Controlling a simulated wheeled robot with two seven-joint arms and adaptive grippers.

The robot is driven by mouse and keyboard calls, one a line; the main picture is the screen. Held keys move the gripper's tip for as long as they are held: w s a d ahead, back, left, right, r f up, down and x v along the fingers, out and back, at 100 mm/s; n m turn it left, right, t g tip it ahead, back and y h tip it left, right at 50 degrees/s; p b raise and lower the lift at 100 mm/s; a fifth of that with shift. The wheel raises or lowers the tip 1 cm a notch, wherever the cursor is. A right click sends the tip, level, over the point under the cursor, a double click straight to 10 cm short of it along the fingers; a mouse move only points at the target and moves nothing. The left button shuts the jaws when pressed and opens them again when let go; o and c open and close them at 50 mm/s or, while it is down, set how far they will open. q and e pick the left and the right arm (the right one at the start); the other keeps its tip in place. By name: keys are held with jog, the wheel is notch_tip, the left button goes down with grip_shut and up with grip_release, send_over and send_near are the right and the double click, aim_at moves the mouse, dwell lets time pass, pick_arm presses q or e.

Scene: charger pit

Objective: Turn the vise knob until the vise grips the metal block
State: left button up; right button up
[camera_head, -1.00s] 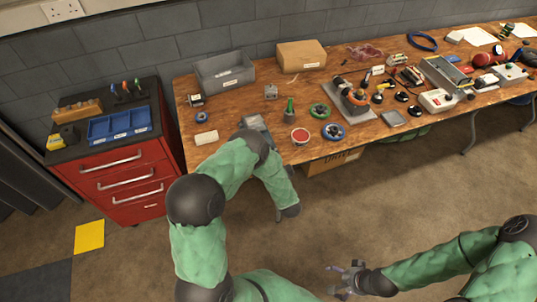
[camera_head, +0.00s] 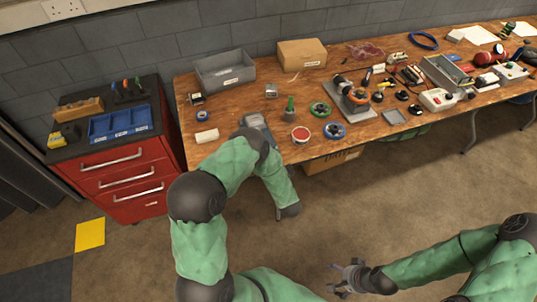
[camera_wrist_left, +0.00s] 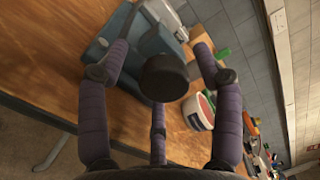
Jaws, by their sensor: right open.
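The blue-grey vise (camera_head: 256,121) stands at the front edge of the bench, partly hidden behind my left arm. It also shows in the left wrist view (camera_wrist_left: 137,50), with its round black knob (camera_wrist_left: 165,77) facing the camera. My left gripper (camera_wrist_left: 160,55) has its three fingers spread around the knob, with visible gaps at the sides. In the head view the left fingers are hidden by the arm. I cannot clearly make out the metal block in the vise. My right gripper (camera_head: 347,275) is open and empty, low over the floor in front of the bench.
A white tub with a red top (camera_head: 300,134) stands right of the vise, and a white roll (camera_head: 206,136) lies left of it. A green-topped item (camera_head: 290,108) is close behind. A grey bin (camera_head: 225,70) and cardboard box (camera_head: 302,54) stand at the back.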

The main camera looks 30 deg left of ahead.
pick_arm(q)
jog(key=v, duration=1.2)
dwell(0.5)
jog(key=d+f+n+g+h, duration=0.4)
jog(key=d+f+n+h, duration=0.3)
jog(key=f+h, duration=0.45)
jog(key=s+d+n+g+h, duration=0.2)
jog(key=s+d+g+h, duration=0.1)
jog(key=s, duration=0.4)
jog(key=s+d+f+n+g+h, duration=0.1)
jog(key=s+d+n+g+h, duration=0.2)
jog(key=s, duration=0.5)
jog(key=shift+s+d+f+g, duration=0.25)
jog(key=shift+s+d+g, duration=0.05)
jog(key=shift+d+g, duration=0.1)
